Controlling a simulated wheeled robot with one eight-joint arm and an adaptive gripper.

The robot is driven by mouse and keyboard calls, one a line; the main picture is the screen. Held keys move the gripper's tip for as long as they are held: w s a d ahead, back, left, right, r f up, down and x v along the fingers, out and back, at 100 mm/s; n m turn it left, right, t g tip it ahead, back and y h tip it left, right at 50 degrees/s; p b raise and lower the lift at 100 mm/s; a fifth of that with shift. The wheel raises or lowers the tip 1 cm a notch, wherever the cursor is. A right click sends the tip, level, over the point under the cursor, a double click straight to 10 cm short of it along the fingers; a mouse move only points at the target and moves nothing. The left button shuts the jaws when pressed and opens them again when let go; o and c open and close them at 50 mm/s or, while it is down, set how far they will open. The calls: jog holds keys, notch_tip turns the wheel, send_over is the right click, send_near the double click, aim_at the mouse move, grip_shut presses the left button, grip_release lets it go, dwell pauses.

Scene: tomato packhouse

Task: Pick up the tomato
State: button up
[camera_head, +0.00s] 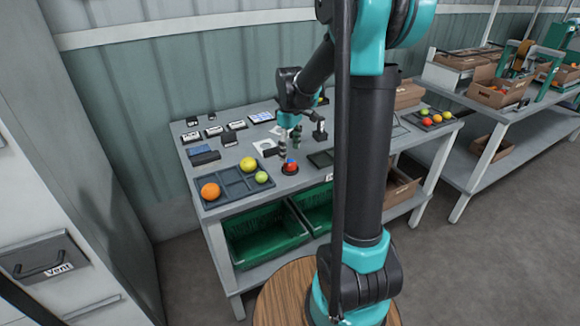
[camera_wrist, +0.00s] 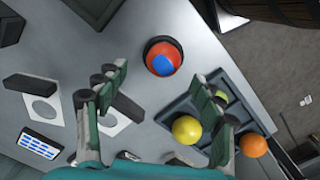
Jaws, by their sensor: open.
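A red tomato with a blue patch on top (camera_head: 291,168) sits in a dark round holder near the front edge of the grey table. In the wrist view the tomato (camera_wrist: 162,56) shows whole, beyond and between the fingertips. My gripper (camera_head: 290,147) is above the table, close to the tomato and slightly behind it. In the wrist view my gripper (camera_wrist: 159,79) is open, with its fingers wide apart and nothing between them. The fingers appear apart from the tomato.
A dark divided tray (camera_head: 228,184) left of the tomato holds an orange fruit (camera_head: 210,191), a yellow one (camera_head: 248,163) and a green one (camera_head: 261,178). A small dark stand (camera_head: 320,132) is right of my gripper. Green crates (camera_head: 268,236) are on the shelf below.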

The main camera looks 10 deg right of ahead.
aim_at(289, 160)
jog(key=shift+s+a+f, duration=0.15)
jog(key=shift+f, duration=2.4)
jog(key=c, duration=0.9)
